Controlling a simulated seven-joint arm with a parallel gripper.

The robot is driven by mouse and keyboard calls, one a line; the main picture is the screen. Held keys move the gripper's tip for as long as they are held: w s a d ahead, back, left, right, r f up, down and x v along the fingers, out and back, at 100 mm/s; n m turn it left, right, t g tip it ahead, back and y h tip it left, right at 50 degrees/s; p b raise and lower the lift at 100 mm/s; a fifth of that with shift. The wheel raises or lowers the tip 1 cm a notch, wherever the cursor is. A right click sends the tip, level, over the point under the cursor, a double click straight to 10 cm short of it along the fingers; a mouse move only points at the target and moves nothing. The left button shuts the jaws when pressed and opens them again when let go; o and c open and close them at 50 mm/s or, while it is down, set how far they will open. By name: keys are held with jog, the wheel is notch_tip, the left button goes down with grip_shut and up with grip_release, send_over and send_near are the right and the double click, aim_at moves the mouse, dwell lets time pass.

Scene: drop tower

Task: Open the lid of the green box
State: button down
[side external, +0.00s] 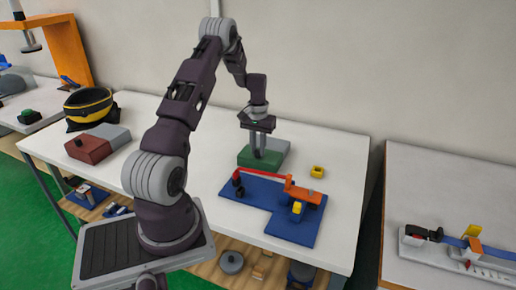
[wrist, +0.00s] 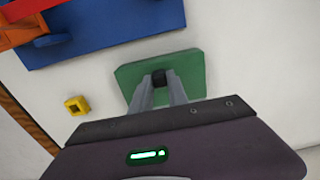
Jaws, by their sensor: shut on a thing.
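The green box (side external: 246,160) stands on the white table behind the blue base, with a grey part (side external: 279,148) beside its green part. From above, its flat green top (wrist: 133,77) carries a small black knob (wrist: 159,78). My gripper (side external: 259,152) points straight down over the green part. In the wrist view its two fingers (wrist: 158,88) are closed on the black knob. The grey part is hidden behind my gripper body in the wrist view. I cannot tell whether the green part has shifted against the grey one.
A blue base (side external: 252,203) with a red bar and an orange block lies in front of the box. A small yellow block (side external: 317,171) sits to its right. The table's right part is clear.

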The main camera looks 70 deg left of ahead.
jog(key=w+a, duration=0.6)
jog(key=shift+w+a, duration=0.25)
jog(key=shift+a, duration=0.15)
jog(key=c, duration=1.3)
grip_release()
jog(key=shift+d, duration=0.1)
notch_tip(320, 180, up, 7)
jog(key=shift+r, duration=0.1)
